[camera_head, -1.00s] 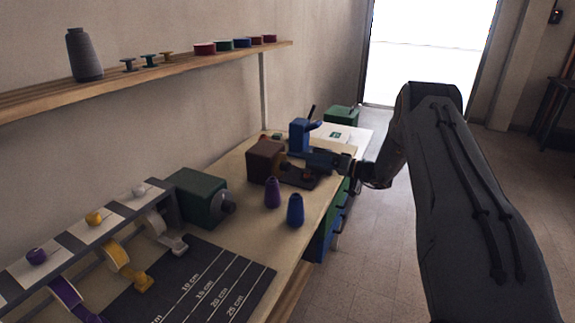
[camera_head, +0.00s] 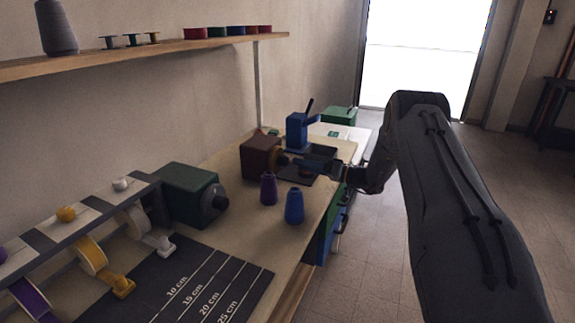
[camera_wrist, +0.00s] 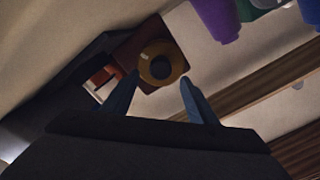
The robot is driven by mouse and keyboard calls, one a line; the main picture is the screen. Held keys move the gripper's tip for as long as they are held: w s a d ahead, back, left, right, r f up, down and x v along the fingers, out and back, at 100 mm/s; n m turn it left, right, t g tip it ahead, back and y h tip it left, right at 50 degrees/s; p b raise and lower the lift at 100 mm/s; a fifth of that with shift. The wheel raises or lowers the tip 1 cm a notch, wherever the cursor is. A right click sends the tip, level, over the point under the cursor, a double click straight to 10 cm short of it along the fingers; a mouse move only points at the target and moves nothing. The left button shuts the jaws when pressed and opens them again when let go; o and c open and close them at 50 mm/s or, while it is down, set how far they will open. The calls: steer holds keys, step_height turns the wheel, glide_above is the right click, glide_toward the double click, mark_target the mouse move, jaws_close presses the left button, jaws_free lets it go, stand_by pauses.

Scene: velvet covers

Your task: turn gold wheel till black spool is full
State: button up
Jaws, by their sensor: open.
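The gold wheel (camera_head: 276,157) is on the side of a brown box (camera_head: 260,156) on the bench. In the wrist view it is a gold ring (camera_wrist: 181,62) around a dark centre, in front of the brown box face (camera_wrist: 128,52). My gripper (camera_head: 296,162) reaches in from the right, close to the wheel. In the wrist view its two blue fingers (camera_wrist: 158,82) are apart, one on each side of the wheel's lower part, with nothing visibly held. I cannot tell whether they touch it. I cannot pick out the black spool or its fill.
A purple cone (camera_head: 268,188) and a blue cone (camera_head: 294,206) stand in front of the box. A blue device (camera_head: 297,131) stands behind my gripper. A green motor-like unit (camera_head: 187,194) and a ruled dark mat (camera_head: 170,290) lie nearer. A shelf (camera_head: 150,55) runs along the wall.

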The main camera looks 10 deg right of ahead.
mark_target(287, 162)
steer(key=p+x, duration=0.1)
steer(key=x, duration=0.5)
steer(key=shift+w+a, duration=0.15)
steer(key=shift+a, duration=0.1)
steer(key=c, duration=1.1)
steer(key=shift+o, duration=0.2)
steer(key=shift+m, duration=0.3)
